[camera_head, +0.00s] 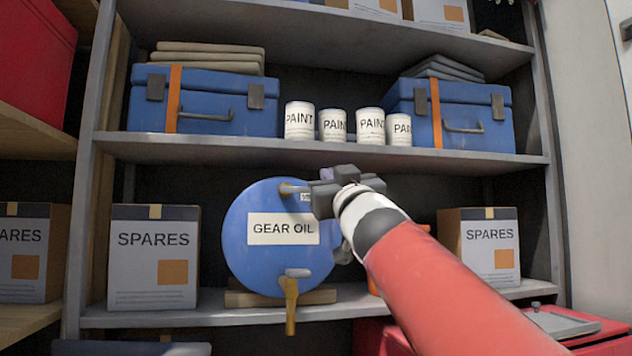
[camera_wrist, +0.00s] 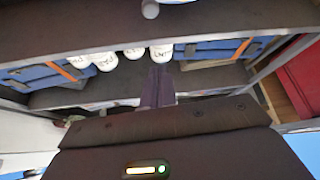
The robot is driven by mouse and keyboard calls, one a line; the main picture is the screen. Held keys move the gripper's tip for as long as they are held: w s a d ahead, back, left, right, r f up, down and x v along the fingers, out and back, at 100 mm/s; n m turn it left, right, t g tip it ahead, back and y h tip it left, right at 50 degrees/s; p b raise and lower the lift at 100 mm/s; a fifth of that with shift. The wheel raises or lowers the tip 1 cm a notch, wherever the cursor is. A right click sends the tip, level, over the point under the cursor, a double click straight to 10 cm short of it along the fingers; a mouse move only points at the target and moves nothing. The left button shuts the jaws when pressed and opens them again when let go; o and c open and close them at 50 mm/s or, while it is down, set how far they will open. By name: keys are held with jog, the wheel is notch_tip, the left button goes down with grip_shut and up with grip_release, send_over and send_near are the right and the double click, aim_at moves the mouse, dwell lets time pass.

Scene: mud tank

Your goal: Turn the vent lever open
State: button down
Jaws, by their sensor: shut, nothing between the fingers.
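A blue drum (camera_head: 262,262) labelled GEAR OIL lies on its side on the lower shelf, its round face toward me. The vent lever (camera_head: 293,188) is a short grey-tan bar near the top of that face, pointing right in the picture. A small white tag beside it is partly hidden by my gripper. My gripper (camera_head: 326,174) is shut and empty, close to the lever's right end; I cannot tell whether they touch. Its closed dark fingers show in the wrist view (camera_wrist: 159,82). A round grey knob (camera_wrist: 149,9) shows at that view's top edge.
A brass tap (camera_head: 291,300) hangs at the drum's lower front. SPARES boxes (camera_head: 152,258) (camera_head: 488,245) stand either side. Several paint cans (camera_head: 300,121) and two blue toolboxes (camera_head: 205,100) (camera_head: 470,110) are on the shelf above. The shelf edge (camera_head: 330,147) runs just above my gripper.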

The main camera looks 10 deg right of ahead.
aim_at(301, 189)
jog(key=d+p+x, duration=0.1)
jog(key=p+x, duration=0.5)
jog(key=x, duration=0.4)
jog(key=shift+w+a+f+b, duration=0.1)
jog(key=shift+w+f+b, duration=0.05)
jog(key=shift+f+b, duration=0.95)
jog(key=shift+w+a+f+b, duration=0.1)
jog(key=shift+w+f+b, duration=0.05)
jog(key=shift+f+b, duration=0.95)
